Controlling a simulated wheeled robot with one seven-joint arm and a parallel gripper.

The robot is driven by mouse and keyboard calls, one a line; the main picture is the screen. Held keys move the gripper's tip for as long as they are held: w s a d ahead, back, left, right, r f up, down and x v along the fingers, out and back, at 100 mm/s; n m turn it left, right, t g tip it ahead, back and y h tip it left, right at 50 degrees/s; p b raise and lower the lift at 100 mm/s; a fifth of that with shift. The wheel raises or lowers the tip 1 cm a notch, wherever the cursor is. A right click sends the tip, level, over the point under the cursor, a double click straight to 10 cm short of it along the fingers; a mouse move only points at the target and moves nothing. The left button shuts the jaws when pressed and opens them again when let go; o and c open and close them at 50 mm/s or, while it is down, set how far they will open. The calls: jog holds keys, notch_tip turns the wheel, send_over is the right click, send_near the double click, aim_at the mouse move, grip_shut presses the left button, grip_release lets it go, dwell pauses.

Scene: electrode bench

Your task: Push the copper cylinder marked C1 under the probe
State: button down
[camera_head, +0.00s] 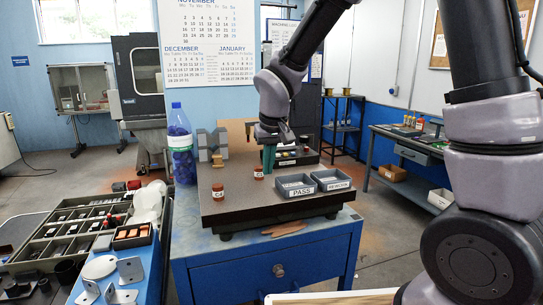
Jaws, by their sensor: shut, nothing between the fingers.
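A copper cylinder (258,172) with a pale label stands upright on the dark plate (240,208), just left of my gripper's fingertips. Its label is too small to read. A second copper cylinder (218,192) with a white label stands nearer the front left of the plate. Its mark looks like C and a digit, but I cannot read it surely. My gripper (268,167) has green fingers pointing down, shut and empty, beside the farther cylinder. I cannot tell whether they touch it. I cannot make out the probe; my arm may hide it.
A PASS tray (297,197) and a second grey tray (332,187) sit on the plate's right. A grey block (212,141) stands at the back left, with a blue bottle (181,150) beside it. A compartment tray (75,233) lies far left.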

aim_at(250, 167)
jog(key=x, duration=0.4)
jog(key=shift+s, duration=0.1)
jog(key=w, duration=0.2)
jog(key=w+a, duration=0.1)
jog(key=shift+w+f, duration=0.15)
jog(key=shift+f, duration=0.15)
jog(key=shift+w+a, duration=0.2)
jog(key=shift+w, duration=0.2)
jog(key=w+a, duration=0.1)
jog(key=w, duration=0.3)
jog(key=w+a, duration=0.1)
jog(key=w, duration=0.3)
jog(key=w+a, duration=0.1)
jog(key=w, duration=0.3)
jog(key=shift+a, duration=0.4)
jog(key=shift+s, duration=0.1)
